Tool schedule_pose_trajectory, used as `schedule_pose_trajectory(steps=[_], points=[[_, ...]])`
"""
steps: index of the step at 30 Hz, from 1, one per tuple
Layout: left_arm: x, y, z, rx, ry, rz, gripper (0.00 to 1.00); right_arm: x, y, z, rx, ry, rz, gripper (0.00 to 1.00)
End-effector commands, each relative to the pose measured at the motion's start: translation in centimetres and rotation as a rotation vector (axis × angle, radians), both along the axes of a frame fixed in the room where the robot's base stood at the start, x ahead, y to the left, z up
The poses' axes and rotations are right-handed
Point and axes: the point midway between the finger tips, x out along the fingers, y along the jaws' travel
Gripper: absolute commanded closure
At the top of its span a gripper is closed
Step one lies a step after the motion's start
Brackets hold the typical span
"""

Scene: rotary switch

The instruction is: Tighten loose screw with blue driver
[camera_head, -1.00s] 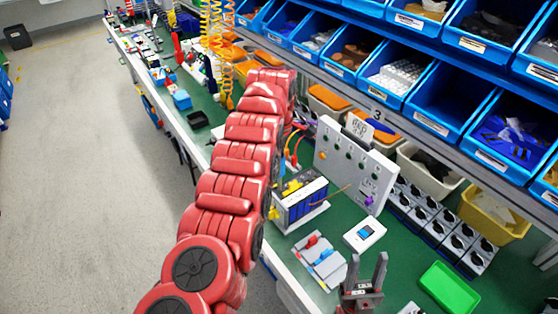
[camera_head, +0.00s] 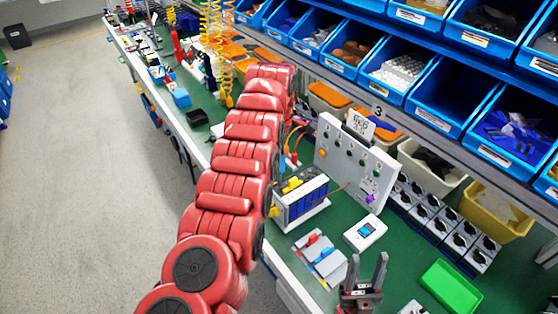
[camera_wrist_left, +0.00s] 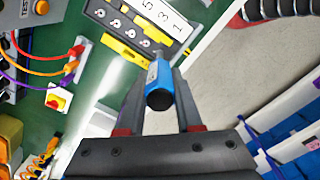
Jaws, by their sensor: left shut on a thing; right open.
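The blue driver (camera_wrist_left: 159,88) is held between the fingers of my left gripper (camera_wrist_left: 160,103), its handle end facing the wrist camera. The driver points away toward a dark block with a white numbered face (camera_wrist_left: 150,20) and a row of round screw-like parts (camera_wrist_left: 120,22). Whether the tip touches it is hidden, and I cannot tell which screw is loose. In the head view my red left arm covers the left gripper and driver. My right gripper (camera_head: 367,262) is open and empty, fingers upward, above the green bench at the lower right.
A blue-sided box with yellow parts (camera_head: 300,198) stands beside the left arm. A grey holder with red and blue pieces (camera_head: 320,260), a white switch box (camera_head: 365,233), a grey panel (camera_head: 352,165) and a green tray (camera_head: 450,288) are on the bench. Blue bins line the shelf above.

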Motion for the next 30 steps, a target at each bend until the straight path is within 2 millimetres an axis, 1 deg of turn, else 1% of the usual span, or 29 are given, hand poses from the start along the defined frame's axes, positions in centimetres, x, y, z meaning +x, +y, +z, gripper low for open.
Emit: schedule_pose_trajectory(steps=[11, 30], points=[[0.0, 0.0, -0.2, 0.0, 0.0, 0.0, 1.0, 0.0, 0.0, -0.2, 0.0, 0.0, 0.0, 0.53], [0.0, 0.0, -1.8, 0.0, 0.001, 0.0, 1.0, 0.0, 0.0, -1.5, 0.002, 0.005, -0.001, 0.53]])
